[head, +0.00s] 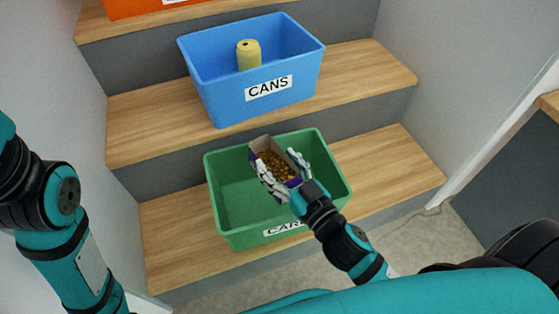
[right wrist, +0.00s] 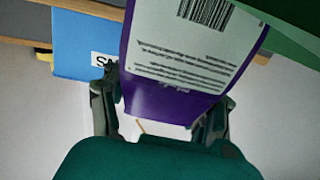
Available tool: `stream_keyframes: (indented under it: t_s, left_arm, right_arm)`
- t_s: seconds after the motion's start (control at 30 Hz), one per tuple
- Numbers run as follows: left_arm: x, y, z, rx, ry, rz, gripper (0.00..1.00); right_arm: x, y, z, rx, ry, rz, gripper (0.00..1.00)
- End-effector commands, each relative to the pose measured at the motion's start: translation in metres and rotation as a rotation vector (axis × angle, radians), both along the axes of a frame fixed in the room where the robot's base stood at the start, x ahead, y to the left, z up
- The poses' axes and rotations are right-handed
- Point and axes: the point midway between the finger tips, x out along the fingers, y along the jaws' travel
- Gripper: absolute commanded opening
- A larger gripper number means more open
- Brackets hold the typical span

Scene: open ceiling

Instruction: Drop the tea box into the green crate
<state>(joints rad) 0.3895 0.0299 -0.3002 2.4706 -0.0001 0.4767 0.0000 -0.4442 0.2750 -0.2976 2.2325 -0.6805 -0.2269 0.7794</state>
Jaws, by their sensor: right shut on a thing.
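The tea box (head: 276,160) is a small purple carton with its open top showing brown contents. My right gripper (head: 284,177) is shut on it and holds it over the green crate (head: 226,193). In the right wrist view the box (right wrist: 190,55) shows a barcode and printed text, between the two fingers of my right gripper (right wrist: 160,105). The green crate stands on the lowest step in view, with a white label partly hidden by my right arm. How far the box is above the crate floor is hard to tell. My left gripper is out of view.
A blue crate (head: 217,98) labelled CANS, holding a yellow can (head: 249,55), stands on the step above. An orange crate (head: 135,8) is partly in view at the top. Walls flank the wooden steps (head: 400,165). The green crate's left side looks empty.

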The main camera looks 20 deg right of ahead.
Motion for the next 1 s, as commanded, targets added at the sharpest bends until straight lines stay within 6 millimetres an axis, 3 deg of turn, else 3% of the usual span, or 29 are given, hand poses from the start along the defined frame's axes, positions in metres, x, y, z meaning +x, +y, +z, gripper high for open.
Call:
stream_keyframes:
  t_s: [0.13,0.17,0.37,0.77,1.0]
  left_arm:
    - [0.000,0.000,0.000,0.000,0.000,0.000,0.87]
    - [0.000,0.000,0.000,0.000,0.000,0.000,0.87]
    - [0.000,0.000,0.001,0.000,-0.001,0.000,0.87]
    - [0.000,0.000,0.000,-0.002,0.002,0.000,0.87]
    - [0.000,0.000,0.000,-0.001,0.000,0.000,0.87]
  right_arm:
    - [0.000,0.000,0.003,0.001,-0.006,0.001,0.21]
    - [0.000,0.000,0.003,0.000,-0.006,0.001,0.60]
    - [0.000,0.000,0.003,0.001,-0.007,0.001,0.86]
    - [-0.006,-0.001,0.003,0.002,-0.005,0.000,0.87]
    - [-0.042,-0.010,0.001,0.003,0.001,-0.002,0.87]
